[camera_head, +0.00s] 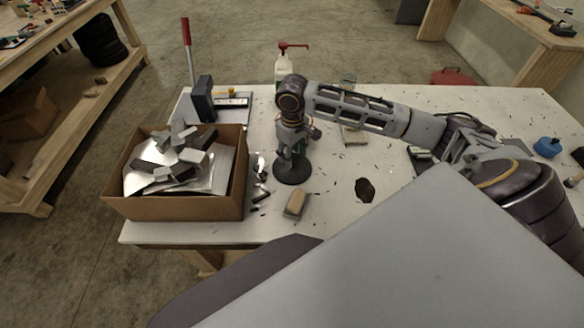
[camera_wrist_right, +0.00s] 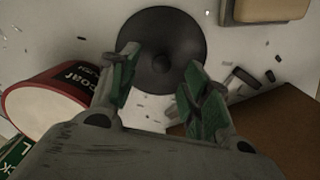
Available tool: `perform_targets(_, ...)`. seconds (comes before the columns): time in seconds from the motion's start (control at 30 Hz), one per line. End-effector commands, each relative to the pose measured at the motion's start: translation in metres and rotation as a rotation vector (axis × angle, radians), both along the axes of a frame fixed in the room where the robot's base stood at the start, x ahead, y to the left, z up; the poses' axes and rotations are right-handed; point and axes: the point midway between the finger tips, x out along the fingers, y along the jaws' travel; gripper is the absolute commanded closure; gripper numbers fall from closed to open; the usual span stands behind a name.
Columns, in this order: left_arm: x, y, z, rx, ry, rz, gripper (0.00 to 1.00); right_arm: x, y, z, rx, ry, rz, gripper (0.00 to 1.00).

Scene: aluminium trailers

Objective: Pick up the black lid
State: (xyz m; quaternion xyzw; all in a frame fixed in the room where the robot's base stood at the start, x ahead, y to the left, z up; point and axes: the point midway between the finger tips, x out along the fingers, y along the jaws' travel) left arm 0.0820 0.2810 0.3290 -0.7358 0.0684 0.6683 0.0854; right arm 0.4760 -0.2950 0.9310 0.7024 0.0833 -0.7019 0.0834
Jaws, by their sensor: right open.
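The black lid (camera_head: 292,171) is a round, dark disc lying flat on the white table, with a small raised centre. In the right wrist view the lid (camera_wrist_right: 160,52) shows just beyond the fingertips. My right gripper (camera_head: 291,142) points down above the lid, and its arm comes in from the right. In the right wrist view the open right gripper (camera_wrist_right: 159,72) has its two green-padded fingers spread apart, with the lid's centre between them and nothing held. Whether the fingertips touch the lid cannot be told. My left gripper is not in view.
A cardboard box (camera_head: 175,207) of metal offcuts stands left of the lid. A tan block (camera_head: 296,204) lies in front of it. A red-pump bottle (camera_head: 282,69) stands behind. A red-and-white can (camera_wrist_right: 48,103) shows beside the gripper. Metal scraps litter the white table (camera_head: 330,215).

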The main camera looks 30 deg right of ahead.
Motion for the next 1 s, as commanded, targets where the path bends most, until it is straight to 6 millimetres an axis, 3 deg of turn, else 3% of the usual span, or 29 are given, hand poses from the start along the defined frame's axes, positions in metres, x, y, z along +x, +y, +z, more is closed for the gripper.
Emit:
perform_targets(0.4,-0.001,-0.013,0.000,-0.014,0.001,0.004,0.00,-0.001,0.002,-0.040,0.000,0.002,0.001,0.53)
perform_targets(0.67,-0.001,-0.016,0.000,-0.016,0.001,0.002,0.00,-0.001,0.002,-0.042,0.000,0.001,0.001,0.53)
perform_targets(0.9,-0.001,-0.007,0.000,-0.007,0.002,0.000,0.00,-0.001,0.002,-0.042,0.000,0.001,0.001,0.53)
perform_targets(1.0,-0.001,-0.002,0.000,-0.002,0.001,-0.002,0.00,-0.001,0.002,-0.042,0.000,0.001,0.001,0.64)
